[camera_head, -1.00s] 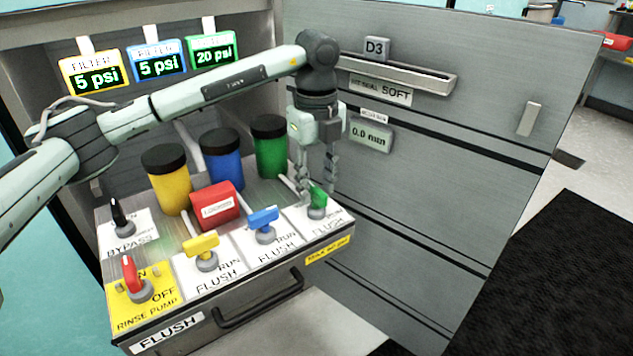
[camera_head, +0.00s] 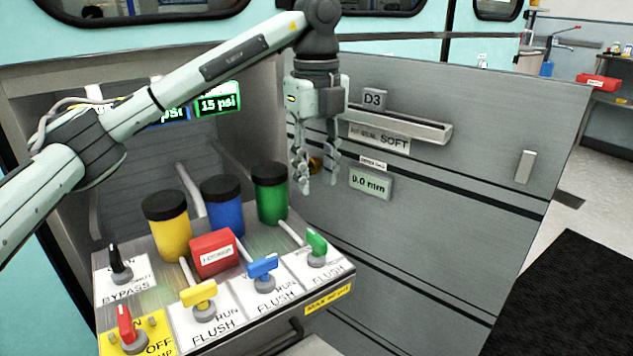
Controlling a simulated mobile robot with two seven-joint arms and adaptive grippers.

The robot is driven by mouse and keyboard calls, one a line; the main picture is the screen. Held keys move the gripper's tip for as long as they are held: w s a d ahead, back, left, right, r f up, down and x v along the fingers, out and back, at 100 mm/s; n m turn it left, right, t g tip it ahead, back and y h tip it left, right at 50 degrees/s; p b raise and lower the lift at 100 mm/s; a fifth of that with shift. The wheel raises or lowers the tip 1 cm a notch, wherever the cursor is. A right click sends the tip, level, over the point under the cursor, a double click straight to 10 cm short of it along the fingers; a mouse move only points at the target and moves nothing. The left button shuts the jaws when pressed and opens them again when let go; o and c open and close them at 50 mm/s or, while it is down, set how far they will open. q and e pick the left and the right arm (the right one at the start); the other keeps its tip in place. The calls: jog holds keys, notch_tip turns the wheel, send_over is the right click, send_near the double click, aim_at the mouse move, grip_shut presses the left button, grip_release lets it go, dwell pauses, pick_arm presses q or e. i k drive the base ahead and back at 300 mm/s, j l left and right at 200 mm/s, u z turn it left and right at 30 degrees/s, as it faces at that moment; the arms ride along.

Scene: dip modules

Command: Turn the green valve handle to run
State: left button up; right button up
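The green valve handle (camera_head: 316,242) sits on a grey knob at the right end of the sloped valve panel. It slants from upper left to lower right, with a FLUSH label in front of it. My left gripper (camera_head: 316,182) hangs above the handle, fingers pointing down and apart, clear of it. Nothing is held; a small orange-brown round spot of unclear kind shows between the fingers. The green-framed display (camera_head: 216,104) reads 15 psi. My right gripper is not in view.
A blue handle (camera_head: 263,267), yellow handle (camera_head: 199,294), red handle (camera_head: 126,326) and black switch (camera_head: 120,265) share the panel. Yellow, blue and green canisters (camera_head: 270,194) and a red block (camera_head: 213,253) stand behind. A grey drawer front (camera_head: 440,215) lies to the right.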

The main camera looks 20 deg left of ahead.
aim_at(316, 249)
jog(key=k+j, duration=0.8)
jog(key=j, duration=0.15)
jog(key=k+j, duration=0.8)
jog(key=j, duration=0.1)
